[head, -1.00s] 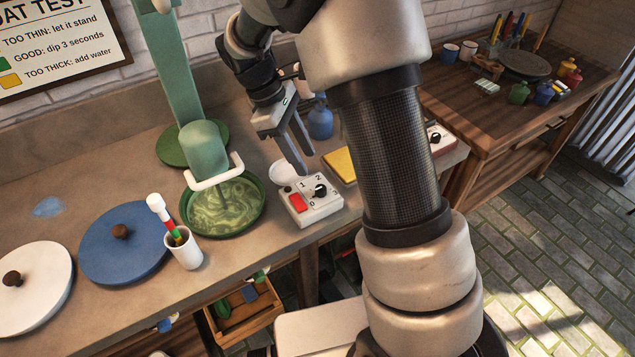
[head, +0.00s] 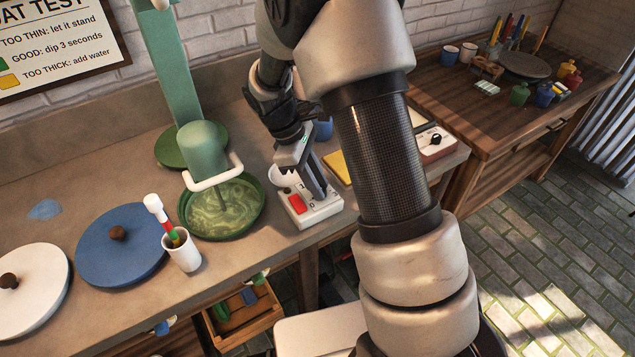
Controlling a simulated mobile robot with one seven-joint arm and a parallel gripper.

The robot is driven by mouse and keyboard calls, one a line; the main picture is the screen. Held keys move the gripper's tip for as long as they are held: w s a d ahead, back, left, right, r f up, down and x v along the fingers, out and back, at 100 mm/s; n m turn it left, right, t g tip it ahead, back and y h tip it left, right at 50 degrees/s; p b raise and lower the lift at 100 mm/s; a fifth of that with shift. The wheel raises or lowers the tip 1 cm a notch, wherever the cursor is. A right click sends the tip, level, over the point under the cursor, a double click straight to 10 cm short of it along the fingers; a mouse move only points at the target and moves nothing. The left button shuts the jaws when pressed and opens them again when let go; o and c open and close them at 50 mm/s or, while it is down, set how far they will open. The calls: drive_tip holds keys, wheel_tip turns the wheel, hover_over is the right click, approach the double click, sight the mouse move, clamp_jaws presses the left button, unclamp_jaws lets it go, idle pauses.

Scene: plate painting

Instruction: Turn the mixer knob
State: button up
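The mixer control box (head: 318,214) is a small white box on the counter, with a red button (head: 297,204) on its front left. My gripper (head: 314,192) points down over the box, with its fingertips at the knob's place. The fingers hide the black knob and most of the dial marks, so I cannot tell whether they touch or grip it. The green mixer (head: 203,147) stands to the left, its stirrer in a green bowl of swirled liquid (head: 222,205).
A yellow sponge-like block (head: 335,166) and another knob box (head: 436,145) are to the right.

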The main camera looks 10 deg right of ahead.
clamp_jaws()
drive_tip(key=m+g+p, duration=0.1)
drive_tip(key=m, duration=0.1)
drive_tip(key=m+y+p, duration=0.1)
drive_tip(key=m, duration=0.2)
drive_tip(key=shift+w+d+r+m+g, duration=0.1)
drive_tip(key=shift+w+d+m+g, duration=0.05)
drive_tip(key=shift+m+g, duration=0.2)
drive_tip(key=m+y, duration=0.1)
drive_tip(key=m, duration=0.2)
drive_tip(key=m+y+p, duration=0.1)
drive_tip(key=m, duration=0.2)
drive_tip(key=shift+w+d+g+y, duration=0.1)
drive_tip(key=shift+d+g+y, duration=0.05)
drive_tip(key=shift+g+y, duration=0.2)
drive_tip(key=o, duration=0.6)
unclamp_jaws()
drive_tip(key=shift+c, duration=0.2)
